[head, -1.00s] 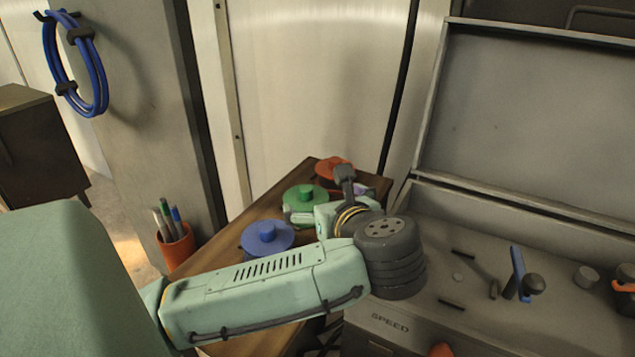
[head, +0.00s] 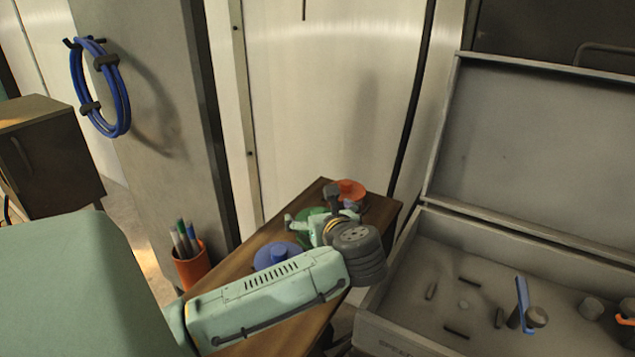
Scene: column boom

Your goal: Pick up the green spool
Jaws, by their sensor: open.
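The green spool (head: 305,214) stands on the wooden table (head: 237,262), between a blue spool (head: 278,252) and a red-orange spool (head: 349,188). My gripper (head: 296,227) is in front of the green spool and hides much of it. Its pale green parts reach out to the left over the spool, with the dark wrist joint to the right. The jaws are open, and I see nothing held in them. I cannot tell whether they touch the spool.
A large open grey case (head: 440,225) with tools inside stands to the right of the table. An orange cup of pens (head: 192,266) is at the table's left. A blue cable coil (head: 101,88) hangs on the pillar.

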